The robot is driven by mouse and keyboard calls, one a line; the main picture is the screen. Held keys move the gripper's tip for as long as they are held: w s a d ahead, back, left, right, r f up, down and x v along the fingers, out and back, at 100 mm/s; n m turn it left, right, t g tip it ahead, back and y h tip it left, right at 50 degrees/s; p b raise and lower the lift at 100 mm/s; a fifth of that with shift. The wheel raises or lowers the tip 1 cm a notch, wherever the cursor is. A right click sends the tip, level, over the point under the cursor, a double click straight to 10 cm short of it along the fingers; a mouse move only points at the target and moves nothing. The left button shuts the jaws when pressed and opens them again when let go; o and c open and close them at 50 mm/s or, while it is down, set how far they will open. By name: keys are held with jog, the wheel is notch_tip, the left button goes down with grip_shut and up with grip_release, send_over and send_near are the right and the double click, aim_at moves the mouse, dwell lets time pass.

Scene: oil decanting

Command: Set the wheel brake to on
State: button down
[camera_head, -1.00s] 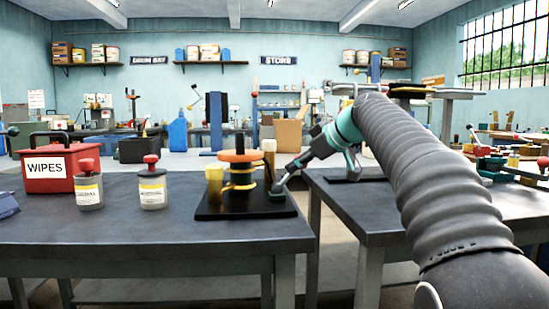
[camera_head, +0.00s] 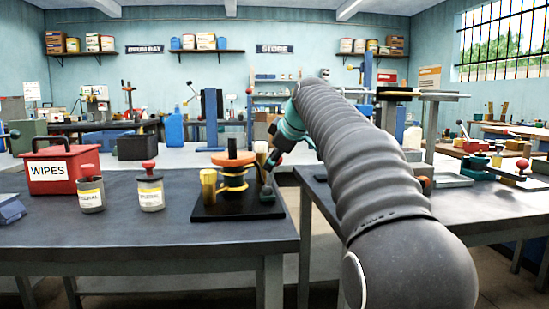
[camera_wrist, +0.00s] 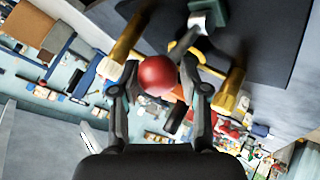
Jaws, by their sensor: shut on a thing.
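The wheel brake stand has a black base plate (camera_head: 215,212), an orange wheel (camera_head: 233,158) on a dark post, and yellow posts beside it. A small green-grey block (camera_head: 267,195) sits at its right edge; it also shows in the wrist view (camera_wrist: 208,14). A lever stem (camera_wrist: 186,42) runs from that block to a red ball knob (camera_wrist: 157,75). The knob is between my fingers in the wrist view. My gripper (camera_head: 268,170) is shut on it at the right of the wheel. In the head view the gripper hides the knob and most of the lever.
A second table (camera_head: 470,205) stands to the right, beyond a gap. The bench front is clear.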

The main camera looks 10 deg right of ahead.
jog(key=shift+w, duration=0.2)
jog(key=c, duration=0.7)
grip_release()
jog(key=shift+w+f, duration=0.1)
jog(key=shift+f, duration=0.05)
jog(key=v, duration=1.2)
jog(key=s+a+f+m+g, duration=0.1)
jog(key=s+f+m, duration=0.2)
jog(key=s+f, duration=0.7)
jog(key=s+a+f+m+g+h, duration=0.1)
jog(key=s+f+m, duration=0.3)
jog(key=s+f, duration=0.7)
jog(key=s+a+f+m+g+h, duration=0.1)
jog(key=s+a+f+m, duration=0.2)
jog(key=s+f, duration=0.8)
notch_tip(320, 180, down, 5)
jog(key=shift+s+r+m, duration=0.1)
jog(key=shift+s+m, duration=0.05)
jog(key=shift+m, duration=0.45)
